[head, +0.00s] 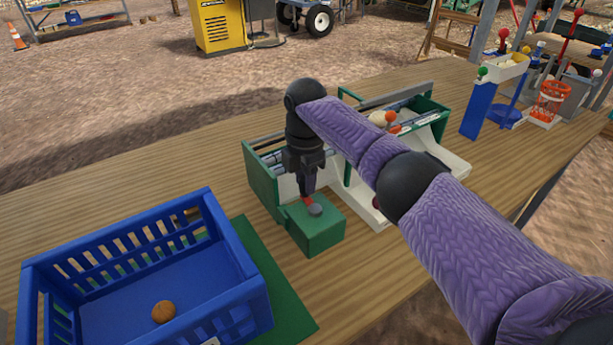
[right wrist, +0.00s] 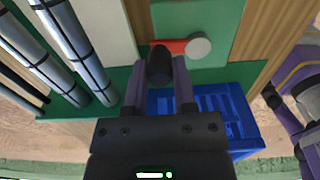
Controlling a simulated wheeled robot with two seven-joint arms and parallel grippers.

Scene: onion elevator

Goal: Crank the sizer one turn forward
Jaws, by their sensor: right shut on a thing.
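The sizer (head: 262,178) is a green machine with grey rollers and white chutes on the wooden table. Its crank sits on a green box (head: 322,236) at the near left end, with a red arm (head: 307,201) and a grey round hub (head: 315,209). My right gripper (head: 307,190) points down over the box, shut on the crank's dark handle. In the right wrist view the handle (right wrist: 160,64) is between the fingers, and the red arm runs from it to the grey hub (right wrist: 198,47). My left gripper is not visible in the head view.
A blue crate (head: 225,250) with an orange-brown onion (head: 163,312) stands on a green mat (head: 285,318) at the left. Small pale and red items (head: 390,117) lie at the sizer's far end. A blue-and-white device (head: 478,108) and red baskets stand farther right.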

